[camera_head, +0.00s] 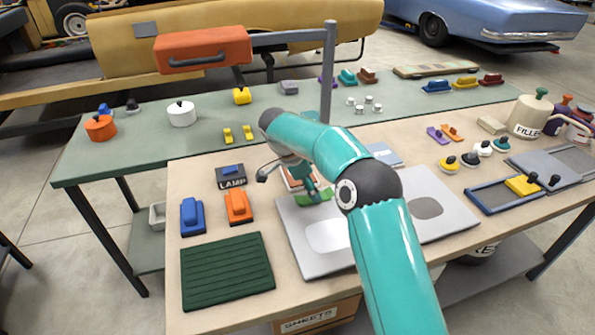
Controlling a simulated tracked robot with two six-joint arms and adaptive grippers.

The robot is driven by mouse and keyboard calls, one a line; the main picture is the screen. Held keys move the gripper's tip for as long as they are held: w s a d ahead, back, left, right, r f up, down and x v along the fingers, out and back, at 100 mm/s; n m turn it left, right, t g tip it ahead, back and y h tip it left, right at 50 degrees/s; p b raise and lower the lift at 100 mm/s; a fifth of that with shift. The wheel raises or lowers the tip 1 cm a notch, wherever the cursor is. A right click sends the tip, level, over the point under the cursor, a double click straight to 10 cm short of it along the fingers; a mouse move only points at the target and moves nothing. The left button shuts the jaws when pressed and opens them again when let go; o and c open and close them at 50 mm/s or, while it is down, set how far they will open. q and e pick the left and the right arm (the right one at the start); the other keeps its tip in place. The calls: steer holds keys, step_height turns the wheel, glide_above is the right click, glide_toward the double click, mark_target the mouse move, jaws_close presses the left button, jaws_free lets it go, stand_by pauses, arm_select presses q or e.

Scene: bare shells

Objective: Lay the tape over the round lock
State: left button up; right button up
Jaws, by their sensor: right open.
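A light grey panel (301,252) lies on the near bench, with a pale rounded patch at its left and a dark grey round patch (427,208) at its right. I cannot tell for sure that the dark patch is the round lock. My right arm crosses the panel and hides its middle. My right gripper (312,190) is open, low over the panel's upper left edge. A small green flat piece (316,198) lies right at its fingertips. It may be the tape, and I cannot tell whether the fingers touch it. My left gripper is not in view.
Blue (192,217) and orange (238,207) blocks and a ribbed green mat (227,271) lie left. A blue-framed tray (494,198) lies right. A post (328,75) rises behind the arm.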

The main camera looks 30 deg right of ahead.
steer(key=p+v, duration=0.1)
steer(key=v, duration=0.8)
steer(key=shift+a+r, duration=0.2)
steer(key=shift+r, duration=0.1)
